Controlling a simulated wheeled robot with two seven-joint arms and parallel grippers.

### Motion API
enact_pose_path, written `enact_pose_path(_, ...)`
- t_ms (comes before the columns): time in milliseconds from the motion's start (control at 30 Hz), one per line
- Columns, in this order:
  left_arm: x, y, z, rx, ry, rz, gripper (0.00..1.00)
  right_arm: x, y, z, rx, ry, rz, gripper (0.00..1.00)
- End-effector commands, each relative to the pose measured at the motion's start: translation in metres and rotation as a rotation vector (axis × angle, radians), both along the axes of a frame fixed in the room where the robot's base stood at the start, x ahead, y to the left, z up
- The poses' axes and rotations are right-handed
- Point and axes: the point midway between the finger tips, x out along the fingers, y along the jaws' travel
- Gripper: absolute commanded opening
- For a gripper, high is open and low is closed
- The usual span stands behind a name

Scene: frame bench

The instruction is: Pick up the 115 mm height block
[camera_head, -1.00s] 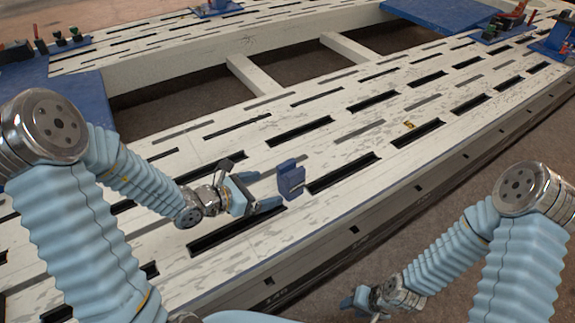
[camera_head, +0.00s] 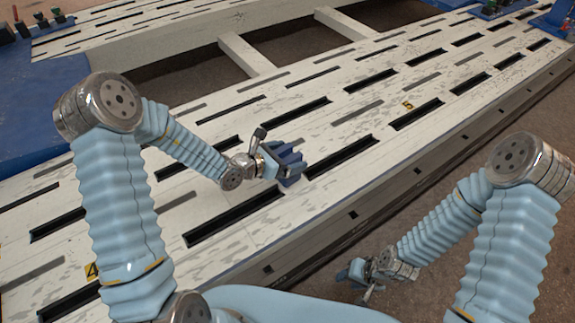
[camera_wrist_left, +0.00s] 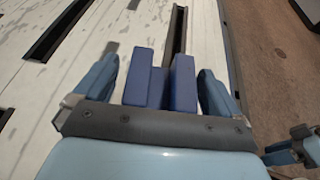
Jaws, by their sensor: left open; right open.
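The dark blue stepped block (camera_head: 290,158) stands on the slotted white bench top (camera_head: 225,215). My left gripper (camera_head: 278,163) is at the block with its fingers around it. In the left wrist view the block (camera_wrist_left: 146,82) is between the two open fingers of my left gripper (camera_wrist_left: 158,85), with a gap on each side. My right gripper (camera_head: 357,276) is open and empty, beyond the bench's near side edge, over the floor.
The bench top has many dark slots and small yellow number tags (camera_head: 407,105). A blue plate (camera_head: 35,105) with tools (camera_head: 50,18) is at the left. Openings between cross beams (camera_head: 245,55) lie behind. The bench around the block is clear.

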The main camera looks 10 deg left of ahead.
Motion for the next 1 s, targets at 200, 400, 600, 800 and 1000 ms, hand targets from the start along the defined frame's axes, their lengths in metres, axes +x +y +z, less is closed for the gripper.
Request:
enact_pose_path(200,0.0133,-0.0118,-0.0066,0.000,0.000,0.000,0.98,0.0000,0.0001,0.0009,0.000,0.000,0.000,0.43)
enact_pose_path(400,0.0132,-0.0117,-0.0066,0.000,0.000,0.000,0.95,0.0000,0.0001,0.0007,0.000,0.000,0.000,0.43)
enact_pose_path(600,0.0131,-0.0115,-0.0065,0.000,0.000,0.000,0.64,-0.0001,0.0001,0.0007,0.000,0.000,0.000,0.43)
enact_pose_path(800,0.0130,-0.0114,-0.0065,0.000,0.000,0.000,0.34,0.0000,0.0001,0.0007,0.000,0.000,0.000,0.43)
enact_pose_path(1000,0.0129,-0.0114,-0.0065,0.000,0.000,0.000,0.03,0.0000,0.0002,0.0007,0.000,0.000,0.000,0.43)
